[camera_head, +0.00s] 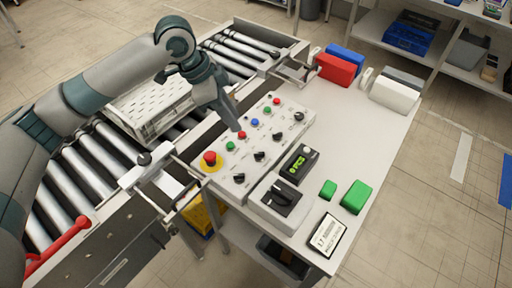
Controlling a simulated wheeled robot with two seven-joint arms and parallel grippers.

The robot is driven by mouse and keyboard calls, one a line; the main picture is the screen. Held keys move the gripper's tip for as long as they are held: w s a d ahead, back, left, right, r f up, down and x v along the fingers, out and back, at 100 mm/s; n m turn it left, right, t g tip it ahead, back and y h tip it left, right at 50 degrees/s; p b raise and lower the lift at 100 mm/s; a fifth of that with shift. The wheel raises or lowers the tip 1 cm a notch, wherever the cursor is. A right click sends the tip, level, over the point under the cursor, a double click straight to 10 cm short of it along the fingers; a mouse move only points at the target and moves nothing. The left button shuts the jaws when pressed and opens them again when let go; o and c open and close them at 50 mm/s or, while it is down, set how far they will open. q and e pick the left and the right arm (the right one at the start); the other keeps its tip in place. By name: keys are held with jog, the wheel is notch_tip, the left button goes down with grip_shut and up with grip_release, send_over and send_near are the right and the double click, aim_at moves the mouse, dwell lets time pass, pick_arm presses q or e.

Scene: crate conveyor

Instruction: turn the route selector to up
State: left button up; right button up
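My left gripper (235,124) points down over the upper edge of a light grey control panel (220,190), near its row of coloured buttons. Its fingers overlap in this view, so their opening is unclear; no held object shows. Several black selector knobs (259,156) line the panel's lower side. A larger black rotary switch (281,197) sits on a separate grey box (265,212) in front of the panel. Labels are too small to read, so I cannot tell which one is the route selector or where it points. My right gripper is out of view.
A red mushroom button (210,158) on a yellow base is at the panel's left end. A small green-lit display (299,164), green blocks (356,197) and a card (325,235) lie to the right. A pale crate (150,105) stands on the roller conveyor (100,160).

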aim_at(258, 153)
pick_arm(q)
jog(key=p+x, duration=0.5)
jog(key=x, duration=1)
jog(key=shift+f+p, duration=0.2)
jog(key=shift+p, duration=0.1)
jog(key=shift+f, duration=0.25)
grip_shut()
